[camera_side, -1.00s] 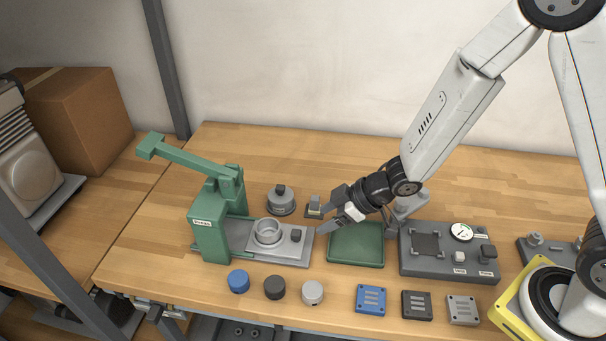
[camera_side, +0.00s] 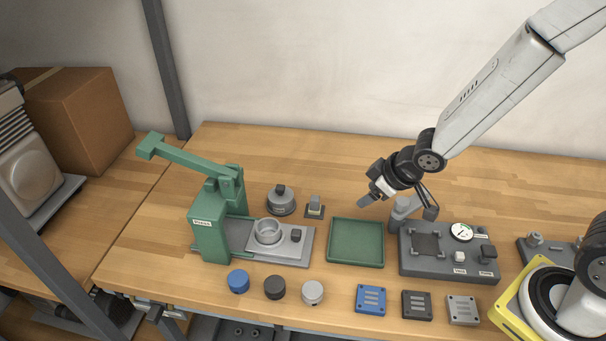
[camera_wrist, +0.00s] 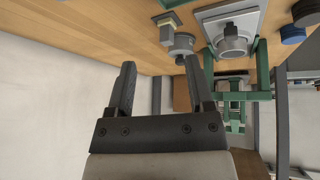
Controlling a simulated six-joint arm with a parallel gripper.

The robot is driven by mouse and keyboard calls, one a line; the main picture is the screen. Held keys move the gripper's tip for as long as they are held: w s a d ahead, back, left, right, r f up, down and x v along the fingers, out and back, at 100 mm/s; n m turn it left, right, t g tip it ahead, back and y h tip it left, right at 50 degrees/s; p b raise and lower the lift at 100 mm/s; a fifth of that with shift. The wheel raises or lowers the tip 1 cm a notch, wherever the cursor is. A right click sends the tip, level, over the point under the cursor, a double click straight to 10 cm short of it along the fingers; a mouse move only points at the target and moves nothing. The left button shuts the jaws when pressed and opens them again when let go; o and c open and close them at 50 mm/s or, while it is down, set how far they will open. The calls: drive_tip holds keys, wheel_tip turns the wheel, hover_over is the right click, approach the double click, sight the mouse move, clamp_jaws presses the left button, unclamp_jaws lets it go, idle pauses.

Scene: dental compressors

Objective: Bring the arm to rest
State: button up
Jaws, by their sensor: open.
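My gripper (camera_side: 368,203) is above the table behind the green tray (camera_side: 356,262), pointing down and to the left in the side view. In the wrist view the two fingers of my gripper (camera_wrist: 160,80) are apart with nothing between them. My arm reaches in from the upper right. The green tray is empty. The green press (camera_side: 209,226) stands left of the tray with its lever raised, and a grey plate with a ring-shaped cup (camera_side: 268,233) sits at its front.
Blue (camera_side: 238,281), black (camera_side: 275,287) and grey (camera_side: 312,292) round caps lie along the front. Blue (camera_side: 371,299), black (camera_side: 417,305) and grey (camera_side: 463,310) square plates lie to their right. A grey test unit with a gauge (camera_side: 461,232) stands right of the tray.

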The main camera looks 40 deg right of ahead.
drive_tip(key=s+d+r+m+g, duration=0.1)
drive_tip(key=s+d+m, duration=0.1)
drive_tip(key=s, duration=0.2)
drive_tip(key=s+d+r+m+g+h, duration=0.1)
drive_tip(key=s+d+m+g, duration=0.1)
drive_tip(key=s, duration=0.3)
drive_tip(key=shift+r+m+g, duration=0.3)
drive_tip(key=shift+r, duration=0.1)
drive_tip(key=shift+s, duration=0.1)
idle(0.3)
